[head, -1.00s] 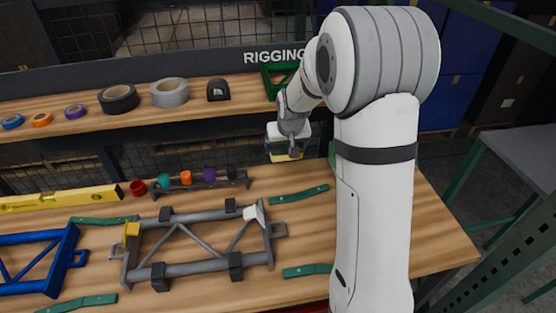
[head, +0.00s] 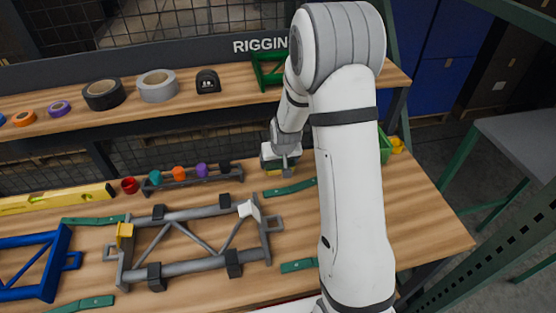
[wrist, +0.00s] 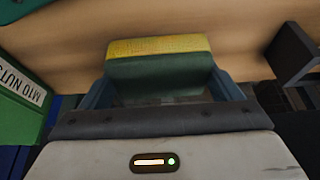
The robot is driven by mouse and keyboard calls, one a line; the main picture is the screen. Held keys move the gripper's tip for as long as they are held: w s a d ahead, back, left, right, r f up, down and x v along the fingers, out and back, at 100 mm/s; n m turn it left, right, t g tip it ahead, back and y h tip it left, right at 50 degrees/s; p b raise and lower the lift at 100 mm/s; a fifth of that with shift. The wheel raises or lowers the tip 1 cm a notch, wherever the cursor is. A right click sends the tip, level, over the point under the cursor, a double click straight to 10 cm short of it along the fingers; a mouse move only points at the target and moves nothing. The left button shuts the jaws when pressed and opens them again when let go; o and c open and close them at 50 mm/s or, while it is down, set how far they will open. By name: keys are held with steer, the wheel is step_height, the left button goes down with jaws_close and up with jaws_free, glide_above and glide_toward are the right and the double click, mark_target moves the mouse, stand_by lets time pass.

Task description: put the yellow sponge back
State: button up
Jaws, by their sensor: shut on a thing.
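The yellow sponge (wrist: 160,47) with a dark green layer is between the blue fingers of my gripper (wrist: 160,88) in the wrist view. My gripper is shut on it. In the head view my gripper (head: 280,165) is low over the back of the wooden bench, and a small yellow patch of the sponge (head: 273,173) shows at its tip. Whether the sponge touches the bench is hard to tell. My arm hides part of the bench to the right.
A rack of coloured pieces (head: 190,177) lies left of my gripper. A green strap (head: 290,188) lies just in front. A grey frame (head: 190,245) is nearer. A green bin (wrist: 20,95) marked M10 NUTS shows in the wrist view. The shelf (head: 220,102) runs behind.

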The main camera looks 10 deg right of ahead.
steer(key=shift+s+r, duration=0.1)
steer(key=shift+f, duration=0.2)
steer(key=o, duration=1.1)
steer(key=shift+c, duration=0.2)
steer(key=shift+r, duration=0.15)
steer(key=shift+r, duration=0.2)
steer(key=v, duration=1.1)
steer(key=s+r+g, duration=0.1)
steer(key=s+r, duration=0.4)
steer(key=s, duration=0.7)
steer(key=s+r, duration=0.5)
steer(key=s, duration=0.7)
steer(key=shift+r+g, duration=0.15)
steer(key=shift+g, duration=0.25)
steer(key=shift+s, duration=0.1)
